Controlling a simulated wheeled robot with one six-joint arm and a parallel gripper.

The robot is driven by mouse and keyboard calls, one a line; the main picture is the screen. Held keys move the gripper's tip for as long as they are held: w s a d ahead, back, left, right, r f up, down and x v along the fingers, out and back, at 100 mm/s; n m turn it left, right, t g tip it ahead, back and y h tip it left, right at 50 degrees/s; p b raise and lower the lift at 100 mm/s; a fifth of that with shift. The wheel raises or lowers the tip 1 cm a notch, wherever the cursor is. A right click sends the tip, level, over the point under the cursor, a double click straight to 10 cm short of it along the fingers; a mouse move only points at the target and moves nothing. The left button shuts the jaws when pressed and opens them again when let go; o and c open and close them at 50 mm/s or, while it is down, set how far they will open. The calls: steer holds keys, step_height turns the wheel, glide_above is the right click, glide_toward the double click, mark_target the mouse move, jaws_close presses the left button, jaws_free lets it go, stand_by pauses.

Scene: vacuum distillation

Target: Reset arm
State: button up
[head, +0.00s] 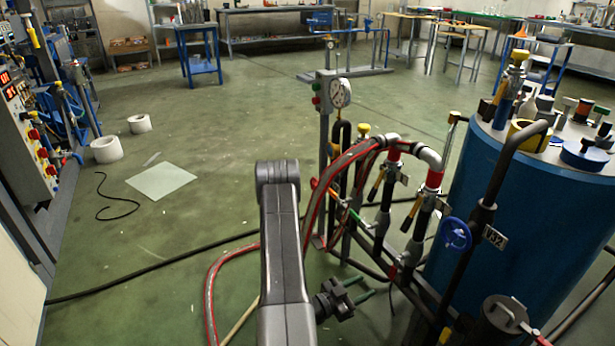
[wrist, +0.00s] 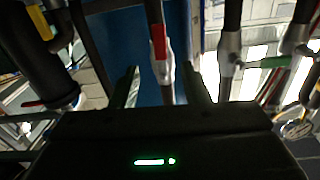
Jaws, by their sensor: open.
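My gripper (head: 355,296) is low in the middle of the head view, right of my dark arm link. Its two greenish fingers point right toward the pipework. In the wrist view my gripper (wrist: 160,88) has its fingers spread apart. The valve pipes with red bands (head: 434,180) stand right of my gripper in the head view.
A large blue tank (head: 525,225) stands at the right, with a blue handwheel (head: 456,234) before it. Red hoses (head: 318,205) and a gauge (head: 340,93) are close to my arm. A control panel (head: 28,140) is at the left. Green floor (head: 220,130) is mostly open at left and behind.

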mark_target(391, 273)
steer(key=b+x, duration=0.2)
steer(key=x, duration=0.9)
steer(key=shift+d+f, duration=0.1)
steer(key=shift+d, duration=0.15)
steer(key=shift+w+d, duration=0.2)
steer(key=shift+d, duration=0.05)
steer(key=shift+a+m, duration=0.1)
steer(key=shift+m, duration=0.2)
steer(key=shift+a, duration=0.1)
